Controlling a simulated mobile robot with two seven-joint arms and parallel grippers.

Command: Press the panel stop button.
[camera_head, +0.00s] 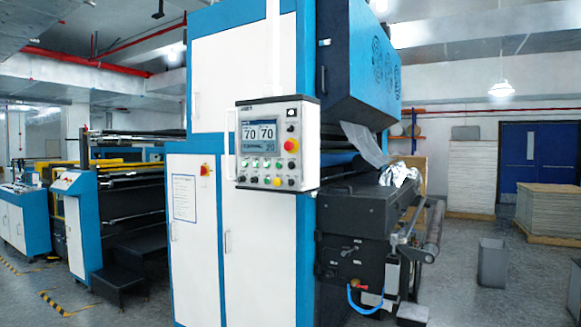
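The control panel (278,120) hangs on the front of the blue and white machine, facing me, right of the picture's middle left. It has a lit screen (259,136) showing "70 70". A large red button (291,145) sits to the right of the screen. Neither of my grippers shows in this view.
The laminating machine (200,240) fills the middle, with dark rollers and a hanging blue hose (366,305) at its right. A grey bin (492,262) and a stack of sheets (551,208) stand at the right. Grey floor (465,290) is open there.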

